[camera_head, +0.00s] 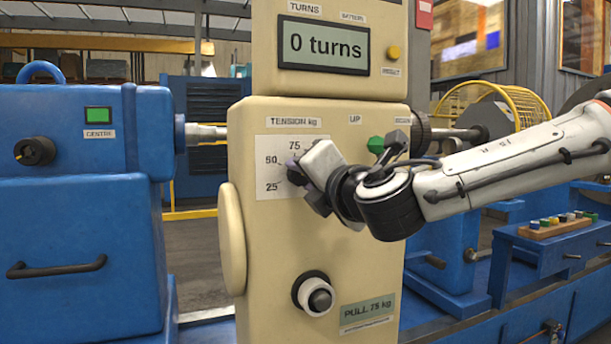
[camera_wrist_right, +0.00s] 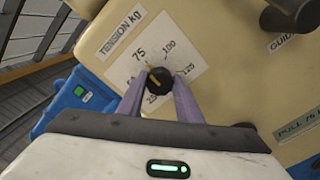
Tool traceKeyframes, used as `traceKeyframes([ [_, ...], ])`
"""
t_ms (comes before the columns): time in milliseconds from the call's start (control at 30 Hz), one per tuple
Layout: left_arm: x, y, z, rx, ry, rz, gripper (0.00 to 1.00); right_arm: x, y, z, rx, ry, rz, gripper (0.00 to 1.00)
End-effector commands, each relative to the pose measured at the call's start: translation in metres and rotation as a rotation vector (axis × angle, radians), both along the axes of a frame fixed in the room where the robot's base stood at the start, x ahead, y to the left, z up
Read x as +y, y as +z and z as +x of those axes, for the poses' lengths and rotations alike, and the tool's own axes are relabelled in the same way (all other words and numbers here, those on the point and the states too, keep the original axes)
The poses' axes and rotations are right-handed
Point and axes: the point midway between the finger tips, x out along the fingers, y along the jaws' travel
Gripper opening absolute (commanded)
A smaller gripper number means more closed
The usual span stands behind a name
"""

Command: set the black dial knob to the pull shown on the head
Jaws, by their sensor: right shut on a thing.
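The black dial knob (camera_wrist_right: 159,82) sits on the white TENSION kg scale (camera_wrist_right: 178,58), which also shows in the head view (camera_head: 268,152). My right gripper (camera_head: 308,181) is at the dial, and its purple fingers (camera_wrist_right: 160,90) are shut on the knob from both sides. The knob's yellow mark appears to point up and left, towards the 75. In the head view the gripper hides the knob and part of the scale. A sign (camera_head: 368,310) low on the cream head (camera_head: 270,240) reads PULL 75 kg. My left gripper is not in view.
The display (camera_head: 323,46) reads 0 turns. A green button (camera_head: 376,145) sits just right of the scale, close to my right wrist. A blue housing (camera_head: 80,220) stands at left, and a yellow wire guard (camera_head: 490,105) at right.

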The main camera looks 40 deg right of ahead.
Motion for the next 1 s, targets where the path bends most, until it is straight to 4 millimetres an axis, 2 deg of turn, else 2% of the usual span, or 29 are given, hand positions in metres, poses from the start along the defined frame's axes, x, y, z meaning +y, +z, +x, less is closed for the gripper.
traceKeyframes([
  [200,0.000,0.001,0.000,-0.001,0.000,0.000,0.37,0.000,-0.001,0.000,0.002,0.001,0.001,0.10],
  [233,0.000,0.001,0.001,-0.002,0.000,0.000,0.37,0.000,-0.001,0.000,0.002,0.001,0.001,0.35],
  [333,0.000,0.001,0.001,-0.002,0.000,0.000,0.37,0.000,-0.001,0.000,0.002,0.001,0.001,0.51],
  [667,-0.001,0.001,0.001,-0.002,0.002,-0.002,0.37,0.001,0.000,-0.002,0.000,0.001,0.002,0.51],
  [767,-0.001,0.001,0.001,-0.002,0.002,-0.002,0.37,0.003,0.001,-0.012,-0.001,0.001,0.003,0.51],
  [1000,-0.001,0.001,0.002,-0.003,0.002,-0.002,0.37,0.014,0.001,-0.057,-0.004,0.003,0.003,0.51],
])
